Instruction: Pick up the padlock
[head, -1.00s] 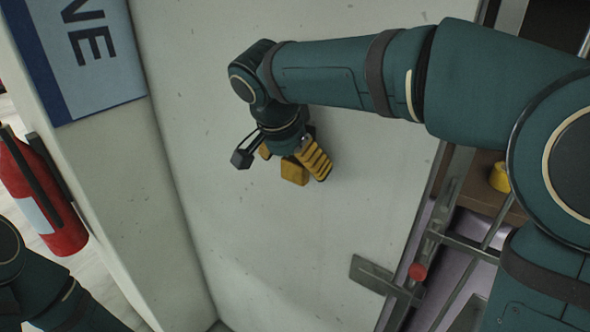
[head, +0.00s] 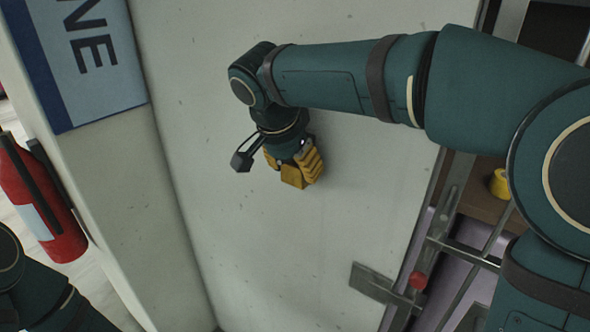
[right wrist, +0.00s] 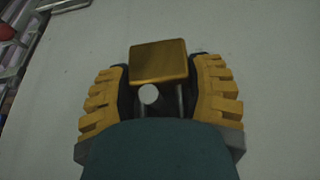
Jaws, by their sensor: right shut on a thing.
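The padlock (head: 293,176) has a brass-yellow body and is in front of the pale wall panel in the head view. In the right wrist view the padlock (right wrist: 158,62) shows its square body and a metal shackle pointing back toward my palm. My right gripper (head: 294,166) is shut on it, with one yellow ridged finger on each side. The right gripper also shows in the right wrist view (right wrist: 160,88). Whether the padlock touches the panel cannot be told. My left gripper is out of view; only part of the left arm shows at the lower left.
The pale panel (head: 290,250) fills the middle. A red fire extinguisher (head: 45,210) is at the left, below a blue-edged sign (head: 95,50). A metal latch with a red knob (head: 418,281) and a shelf with a yellow roll (head: 499,183) are at the right.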

